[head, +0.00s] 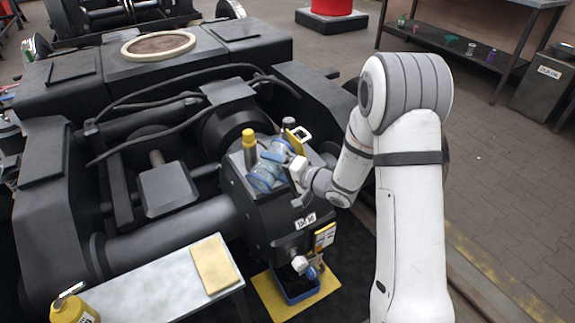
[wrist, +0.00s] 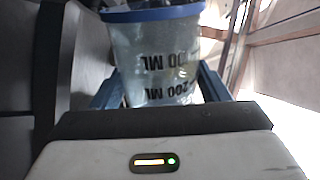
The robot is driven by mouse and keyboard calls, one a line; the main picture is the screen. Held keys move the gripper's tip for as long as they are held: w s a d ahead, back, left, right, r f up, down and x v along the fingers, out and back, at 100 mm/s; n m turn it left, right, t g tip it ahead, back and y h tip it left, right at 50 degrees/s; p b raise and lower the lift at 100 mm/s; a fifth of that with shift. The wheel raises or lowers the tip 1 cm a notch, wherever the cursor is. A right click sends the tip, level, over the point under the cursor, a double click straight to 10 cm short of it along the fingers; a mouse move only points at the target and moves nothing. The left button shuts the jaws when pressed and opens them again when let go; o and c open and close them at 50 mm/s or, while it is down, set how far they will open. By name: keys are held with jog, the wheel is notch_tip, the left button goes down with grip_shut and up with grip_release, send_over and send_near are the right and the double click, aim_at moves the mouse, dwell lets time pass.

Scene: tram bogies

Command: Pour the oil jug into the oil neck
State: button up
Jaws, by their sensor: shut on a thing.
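The oil jug (head: 266,174) is a clear vessel with a blue rim, held tilted over the top of the dark gearbox housing (head: 274,222). In the wrist view the jug (wrist: 155,62) fills the space between two blue fingers and shows black ML marks. My gripper (head: 279,157) is shut on it. A yellow-topped post (head: 249,146) stands just left of the jug on the housing. I cannot pick out the oil neck for certain; the jug and gripper cover part of the housing top. I cannot tell whether any oil is flowing.
A blue tray (head: 296,288) sits on a yellow mat under the housing. A pale table (head: 160,285) with a tan pad (head: 214,264) and a yellow bottle (head: 72,309) is at front left. Black hoses cross the bogie. Paved floor (head: 490,170) at right is free.

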aim_at(274, 180)
jog(key=shift+s+a+f+n+b, duration=0.2)
jog(key=shift+s+n+b, duration=0.1)
jog(key=shift+n+b, duration=0.45)
jog(key=shift+f+n+b, duration=0.1)
jog(key=shift+n+b, duration=0.25)
jog(key=shift+b, duration=0.2)
jog(key=shift+r+n+t+b, duration=0.35)
jog(key=shift+n+b, duration=0.15)
jog(key=shift+n, duration=0.3)
jog(key=n+b, duration=0.3)
jog(key=shift+r+t, duration=0.15)
jog(key=shift+t, duration=0.1)
jog(key=n+b, duration=0.1)
jog(key=s+n+b, duration=0.1)
jog(key=shift+a+b, duration=0.25)
jog(key=shift+b, duration=0.15)
jog(key=n+b, duration=0.2)
jog(key=s+n+b, duration=0.1)
jog(key=b, duration=0.1)
jog(key=shift+a+f+t, duration=0.2)
jog(key=shift+a+t, duration=0.1)
jog(key=shift+s+a+r+n, duration=0.1)
jog(key=shift+s+r+n, duration=0.05)
jog(key=shift+n, duration=0.15)
jog(key=shift+s+a+f+n, duration=0.1)
jog(key=shift+s+f+n, duration=0.1)
jog(key=shift+n, duration=0.6)
